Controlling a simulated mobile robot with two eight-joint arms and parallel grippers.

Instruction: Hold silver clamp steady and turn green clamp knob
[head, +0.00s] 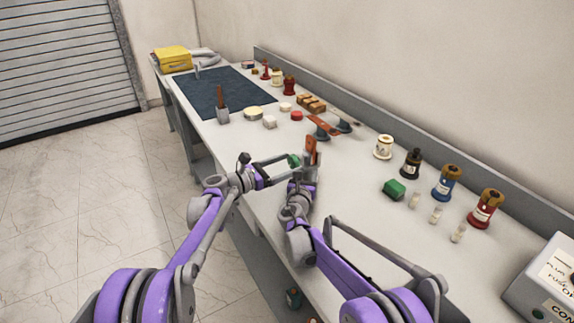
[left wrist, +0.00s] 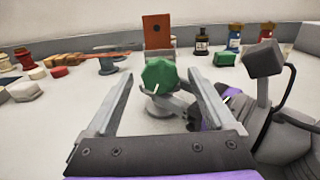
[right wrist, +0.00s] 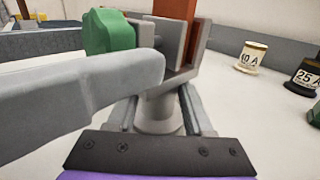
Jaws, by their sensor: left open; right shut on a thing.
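The silver clamp (right wrist: 161,113) stands on the bench with an orange-brown bar (left wrist: 157,31) upright in its jaw. The green clamp knob (left wrist: 160,75) is on the side of the clamp; it also shows in the head view (head: 294,160). My left gripper (left wrist: 166,82) is open, with one finger on each side of the knob and gaps visible between. Its finger crosses the right wrist view in front of the clamp. My right gripper (right wrist: 158,100) is shut on the silver clamp's lower body, below the bar. In the head view the grippers hide most of the clamp.
Labelled bushings (head: 446,182) line the right rear of the bench, with a green block (head: 394,189) and small pale pieces in front. Another orange bar on dark stands (head: 325,126) lies beyond the clamp. A control box (head: 545,285) stands at the right.

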